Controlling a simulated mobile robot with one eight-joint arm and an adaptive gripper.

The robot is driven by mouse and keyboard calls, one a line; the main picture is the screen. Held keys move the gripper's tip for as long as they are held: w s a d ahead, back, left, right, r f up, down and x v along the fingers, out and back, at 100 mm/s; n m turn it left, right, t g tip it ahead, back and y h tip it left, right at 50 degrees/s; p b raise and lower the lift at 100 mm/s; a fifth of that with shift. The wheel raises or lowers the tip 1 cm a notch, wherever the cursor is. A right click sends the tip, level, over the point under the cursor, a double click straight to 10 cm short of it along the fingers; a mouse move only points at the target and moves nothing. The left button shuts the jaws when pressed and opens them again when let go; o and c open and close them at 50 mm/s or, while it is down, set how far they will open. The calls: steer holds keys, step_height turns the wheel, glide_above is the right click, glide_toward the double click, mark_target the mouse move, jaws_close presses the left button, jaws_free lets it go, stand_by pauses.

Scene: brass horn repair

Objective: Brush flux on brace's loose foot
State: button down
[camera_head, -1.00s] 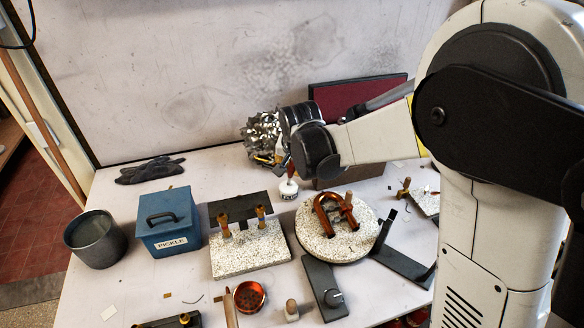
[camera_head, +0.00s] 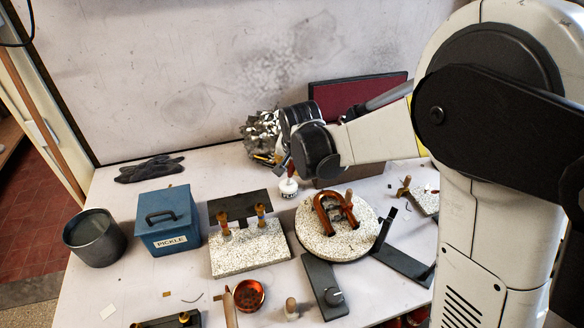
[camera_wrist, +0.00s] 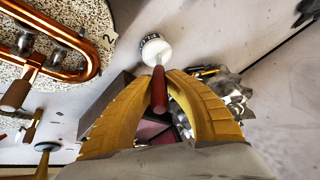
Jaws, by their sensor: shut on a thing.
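My gripper (camera_wrist: 160,82) has its yellow fingers closed around the red handle of the flux brush (camera_wrist: 159,92). The handle points down toward a small white flux jar (camera_wrist: 155,50), and its lower end overlaps the jar's top. I cannot tell how deep the tip sits. The jar also stands on the bench in the head view (camera_head: 288,187), below my wrist. The copper U-shaped tube (camera_head: 323,215) with its brace (camera_head: 347,209) lies on a round speckled board (camera_head: 320,244) to the right. The tube also shows at upper left in the wrist view (camera_wrist: 88,50). The brace's loose foot cannot be made out.
A speckled block (camera_head: 250,252) with two brass-coloured posts stands left of the round board. A blue pickle box (camera_head: 168,220) and a grey pot (camera_head: 95,237) are farther left. Crumpled foil (camera_head: 262,132) lies behind my wrist. A dark angled stand (camera_head: 405,262) is at right.

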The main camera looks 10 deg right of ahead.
stand_by(0.4)
steer(key=shift+r+p, duration=2.55)
steer(key=shift+r, duration=1)
steer(key=shift+s+f, duration=0.1)
steer(key=shift+f, duration=0.05)
